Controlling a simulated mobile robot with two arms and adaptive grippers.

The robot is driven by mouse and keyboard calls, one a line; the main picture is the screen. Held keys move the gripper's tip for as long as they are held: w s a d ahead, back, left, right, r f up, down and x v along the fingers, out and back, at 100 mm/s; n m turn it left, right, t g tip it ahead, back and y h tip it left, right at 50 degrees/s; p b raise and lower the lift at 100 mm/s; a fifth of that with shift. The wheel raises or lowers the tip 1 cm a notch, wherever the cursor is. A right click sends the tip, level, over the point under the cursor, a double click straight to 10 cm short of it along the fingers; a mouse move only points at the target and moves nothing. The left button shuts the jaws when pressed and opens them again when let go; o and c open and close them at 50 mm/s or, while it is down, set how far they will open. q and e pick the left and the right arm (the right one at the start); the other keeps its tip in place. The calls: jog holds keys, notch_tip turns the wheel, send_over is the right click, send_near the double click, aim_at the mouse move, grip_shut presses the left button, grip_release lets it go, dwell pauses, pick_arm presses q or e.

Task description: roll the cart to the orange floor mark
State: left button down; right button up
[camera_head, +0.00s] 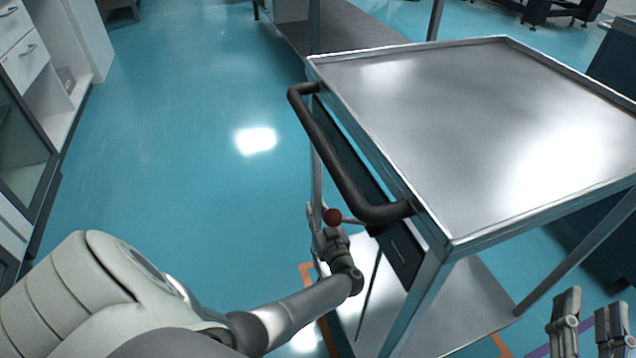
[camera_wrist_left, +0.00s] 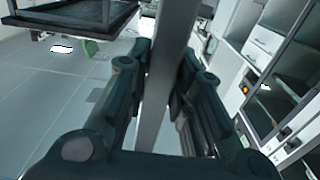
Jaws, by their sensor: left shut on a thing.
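The cart has a bright metal top (camera_head: 470,110), a black handle (camera_head: 340,165) along its left side and a lower shelf (camera_head: 480,305). My left gripper (camera_head: 318,212) is shut on the cart's slim upright leg (camera_head: 316,170), below the handle. The leg (camera_wrist_left: 168,75) runs between both fingers in the left wrist view. Parts of the orange floor mark (camera_head: 306,272) show at the cart's lower left and front; the lower shelf hides the rest. My right gripper (camera_head: 592,302) is open and empty at the lower right.
White cabinets with drawers (camera_head: 25,60) line the left side. A grey table (camera_head: 340,30) stands behind the cart, and a dark unit (camera_head: 612,70) is at the right. The blue floor (camera_head: 180,130) between cabinets and cart is clear. A purple floor line (camera_head: 540,350) shows at lower right.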

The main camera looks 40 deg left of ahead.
pick_arm(q)
jog(key=c, duration=1.2)
grip_release()
jog(key=v, duration=1.2)
jog(key=shift+a+f, duration=0.1)
